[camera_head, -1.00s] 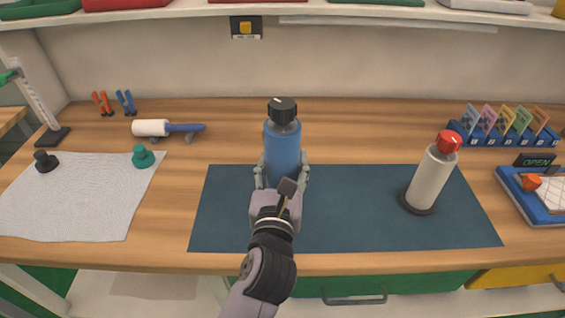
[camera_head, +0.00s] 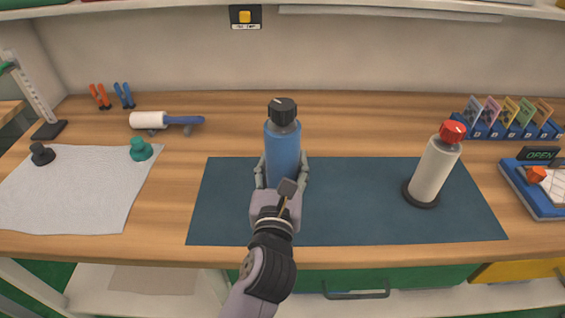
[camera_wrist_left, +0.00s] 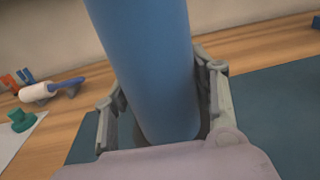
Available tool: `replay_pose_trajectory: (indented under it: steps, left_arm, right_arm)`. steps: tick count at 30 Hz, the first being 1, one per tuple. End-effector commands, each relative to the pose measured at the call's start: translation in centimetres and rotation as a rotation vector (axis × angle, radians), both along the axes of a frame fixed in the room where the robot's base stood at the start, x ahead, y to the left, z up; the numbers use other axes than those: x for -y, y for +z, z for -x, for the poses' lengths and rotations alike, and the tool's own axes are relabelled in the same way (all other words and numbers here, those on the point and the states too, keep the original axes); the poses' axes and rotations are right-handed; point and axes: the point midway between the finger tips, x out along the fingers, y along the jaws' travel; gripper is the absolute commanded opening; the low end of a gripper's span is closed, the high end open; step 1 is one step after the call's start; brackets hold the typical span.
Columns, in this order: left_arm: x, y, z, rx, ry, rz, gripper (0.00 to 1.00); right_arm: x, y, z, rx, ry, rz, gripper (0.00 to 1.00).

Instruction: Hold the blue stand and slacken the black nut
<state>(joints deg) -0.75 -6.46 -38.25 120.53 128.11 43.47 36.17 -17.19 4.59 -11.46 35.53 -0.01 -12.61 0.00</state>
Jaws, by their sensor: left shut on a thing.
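The blue stand (camera_head: 283,150) is upright on the dark mat, with the black nut (camera_head: 282,111) seated on its top. My left gripper (camera_head: 282,172) is shut on the lower part of the blue stand, one finger on each side. In the left wrist view, the blue stand (camera_wrist_left: 152,60) fills the space between the fingers of my left gripper (camera_wrist_left: 163,100); its top and the nut are out of that view. The stand's foot is largely hidden behind the gripper in the head view. My right gripper is in neither view.
A white stand with a red nut (camera_head: 434,170) is on the right of the dark mat (camera_head: 350,215). A grey cloth (camera_head: 75,195) at left bears a black knob (camera_head: 42,154) and a green knob (camera_head: 141,149). A white roller (camera_head: 150,120) lies behind. A card rack (camera_head: 508,130) is at right.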

Motion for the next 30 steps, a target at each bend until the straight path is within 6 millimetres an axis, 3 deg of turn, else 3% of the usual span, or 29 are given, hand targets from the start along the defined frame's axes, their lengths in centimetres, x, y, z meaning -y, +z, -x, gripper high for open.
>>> replay_pose_trajectory:
  steps: [30]
  left_arm:
    - [0.0, -2.4, 0.0, 0.007, -0.001, 0.002, 0.0]
  right_arm:
    - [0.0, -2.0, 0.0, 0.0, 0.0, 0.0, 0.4]
